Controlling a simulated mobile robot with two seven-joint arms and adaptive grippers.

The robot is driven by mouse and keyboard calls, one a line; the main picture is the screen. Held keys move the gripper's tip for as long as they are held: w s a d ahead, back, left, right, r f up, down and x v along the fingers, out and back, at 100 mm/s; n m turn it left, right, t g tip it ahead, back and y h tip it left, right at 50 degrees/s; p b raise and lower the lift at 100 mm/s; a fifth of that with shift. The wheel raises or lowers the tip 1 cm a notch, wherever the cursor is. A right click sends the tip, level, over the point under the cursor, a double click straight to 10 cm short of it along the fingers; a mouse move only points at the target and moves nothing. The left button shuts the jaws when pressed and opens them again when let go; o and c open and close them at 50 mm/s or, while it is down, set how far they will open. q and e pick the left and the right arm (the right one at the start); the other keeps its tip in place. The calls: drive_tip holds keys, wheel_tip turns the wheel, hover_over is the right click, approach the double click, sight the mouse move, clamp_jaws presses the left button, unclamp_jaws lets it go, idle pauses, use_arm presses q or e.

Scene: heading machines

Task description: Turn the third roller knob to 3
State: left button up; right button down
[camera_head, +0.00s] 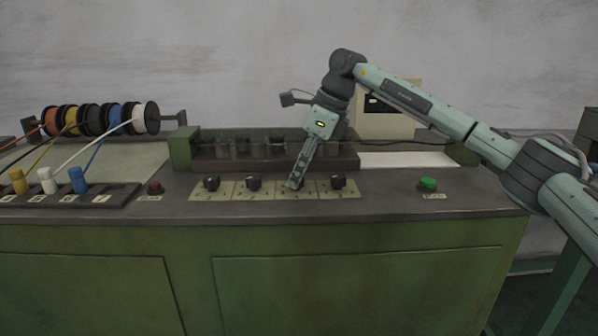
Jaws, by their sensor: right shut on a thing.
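A row of black roller knobs sits on pale plates along the front of the machine top. The first knob (211,183) and second knob (253,183) are at the left, and the rightmost knob (338,182) is uncovered. My right gripper (295,184) reaches down from above, shut on the third knob, which its fingers almost wholly hide. The plate markings are too small to read, so the third knob's setting cannot be told. My left gripper is not in view.
A green button (428,183) is to the right and a red button (154,187) to the left. The roller housing (275,160) stands just behind the knobs. Wire spools (98,119) and colored plugs (77,180) are at the far left.

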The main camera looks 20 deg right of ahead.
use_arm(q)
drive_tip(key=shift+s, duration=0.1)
use_arm(e)
drive_tip(key=shift+m, duration=0.3)
drive_tip(key=m+t, duration=0.1)
drive_tip(key=m, duration=0.1)
drive_tip(key=shift+s+m+h+b, duration=0.1)
drive_tip(key=shift+m+h+b, duration=0.2)
drive_tip(key=shift+h, duration=0.1)
drive_tip(key=m, duration=0.2)
drive_tip(key=shift+a+m+t+h+b, duration=0.15)
drive_tip(key=shift+m+t+h+b, duration=0.15)
drive_tip(key=shift+m+t+h, duration=0.1)
drive_tip(key=m+h+b, duration=0.1)
drive_tip(key=m, duration=0.2)
drive_tip(key=shift+a+m+t+h, duration=0.1)
drive_tip(key=shift+m+t+h, duration=0.3)
drive_tip(key=shift+m, duration=0.8)
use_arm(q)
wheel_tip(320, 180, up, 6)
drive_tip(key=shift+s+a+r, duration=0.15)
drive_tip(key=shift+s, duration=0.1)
use_arm(e)
drive_tip(key=shift+m, duration=0.3)
